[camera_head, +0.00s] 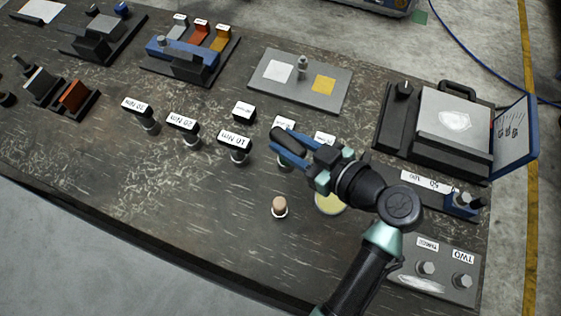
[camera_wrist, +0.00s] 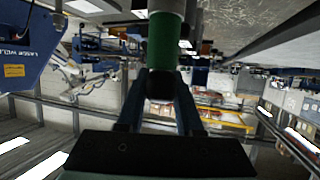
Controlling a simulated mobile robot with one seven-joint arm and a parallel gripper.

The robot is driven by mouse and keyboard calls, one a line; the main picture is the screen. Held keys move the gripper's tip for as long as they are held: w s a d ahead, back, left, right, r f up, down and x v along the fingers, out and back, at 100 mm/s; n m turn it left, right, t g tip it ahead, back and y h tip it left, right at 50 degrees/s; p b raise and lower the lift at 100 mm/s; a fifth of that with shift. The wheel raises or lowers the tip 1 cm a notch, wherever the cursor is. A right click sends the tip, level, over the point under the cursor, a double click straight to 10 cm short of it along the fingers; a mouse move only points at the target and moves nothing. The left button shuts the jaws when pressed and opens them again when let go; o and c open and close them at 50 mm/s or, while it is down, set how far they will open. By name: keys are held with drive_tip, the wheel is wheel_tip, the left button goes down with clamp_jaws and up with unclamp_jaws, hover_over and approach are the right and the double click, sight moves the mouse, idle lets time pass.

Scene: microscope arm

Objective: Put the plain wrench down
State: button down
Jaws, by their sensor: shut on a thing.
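My gripper (camera_head: 284,147) is over the table to the right of the middle in the head view. Its blue fingers are shut on a dark, rounded bar, which I take to be the plain wrench (camera_head: 290,141). In the wrist view, my gripper (camera_wrist: 160,88) has the held wrench (camera_wrist: 163,42) between its fingers, with a green section and a dark end showing. The wrench appears to be above the table, but its height is unclear. Much of it is hidden by the fingers, and no marking on it is legible.
Posts labelled 10 Nm (camera_head: 235,141), 20 Nm (camera_head: 182,123) and 30 Nm (camera_head: 138,106) stand left of my gripper. A wooden-topped peg (camera_head: 279,207) and a yellow disc (camera_head: 330,204) are nearer. A grey plate (camera_head: 332,84) lies behind; a black case (camera_head: 440,155) stands right. The front left is clear.

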drive_tip(key=shift+a+f, duration=0.1)
drive_tip(key=shift+f, duration=3.75)
drive_tip(key=shift+f, duration=0.2)
drive_tip(key=c, duration=0.6)
unclamp_jaws()
drive_tip(key=shift+o, duration=0.2)
drive_tip(key=shift+r, duration=0.1)
